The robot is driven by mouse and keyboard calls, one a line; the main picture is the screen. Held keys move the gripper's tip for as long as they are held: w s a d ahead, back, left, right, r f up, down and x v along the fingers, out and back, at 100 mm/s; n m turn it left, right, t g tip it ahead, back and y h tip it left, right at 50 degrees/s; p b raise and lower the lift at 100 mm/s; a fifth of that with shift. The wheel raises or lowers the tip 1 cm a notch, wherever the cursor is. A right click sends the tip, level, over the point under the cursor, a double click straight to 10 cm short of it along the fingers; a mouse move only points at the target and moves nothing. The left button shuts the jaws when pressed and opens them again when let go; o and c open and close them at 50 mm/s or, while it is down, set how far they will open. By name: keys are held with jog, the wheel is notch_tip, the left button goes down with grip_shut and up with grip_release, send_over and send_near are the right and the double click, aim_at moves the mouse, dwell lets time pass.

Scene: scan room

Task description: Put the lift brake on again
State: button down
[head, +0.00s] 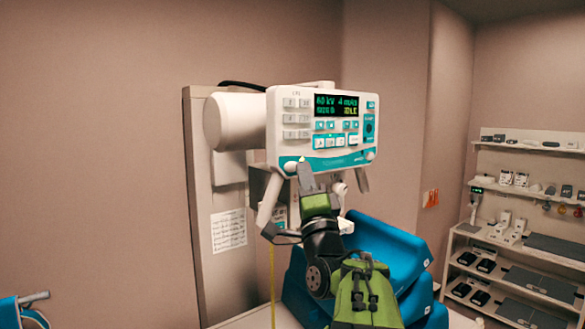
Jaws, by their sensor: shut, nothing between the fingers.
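A white and teal control head (318,150) with a lit display is carried by a thick white arm from a tall column (197,170). The display shows green text and "IDLE" in yellow. My gripper (303,165) is shut and empty, with its tip pointing up in front of the lower left edge of the panel. I cannot tell whether it touches the panel. A round white knob (290,166) shows just left of the tip, and another (370,155) is at the lower right corner. None is legibly marked as the lift brake, and my gripper and wrist hide part of the area below.
Blue cushions (385,250) lie behind my arm on a pale surface. A shelf rack (530,190) with several small devices stands at the right. A yellow strip (272,280) hangs below the head. A blue item with a grey handle (35,298) is at lower left.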

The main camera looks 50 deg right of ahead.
jog(key=shift+w, duration=0.1)
jog(key=shift+w+d, duration=0.1)
jog(key=shift+w, duration=0.25)
jog(key=shift+w+p, duration=0.35)
jog(key=shift+p, duration=0.05)
dwell(0.4)
jog(key=shift+s, duration=0.1)
jog(key=shift+s+b, duration=0.65)
jog(key=shift+s, duration=0.05)
jog(key=s+b, duration=0.1)
jog(key=s, duration=0.1)
jog(key=s+a+b, duration=0.1)
jog(key=s+b, duration=0.1)
jog(key=s, duration=0.1)
jog(key=shift+a, duration=0.2)
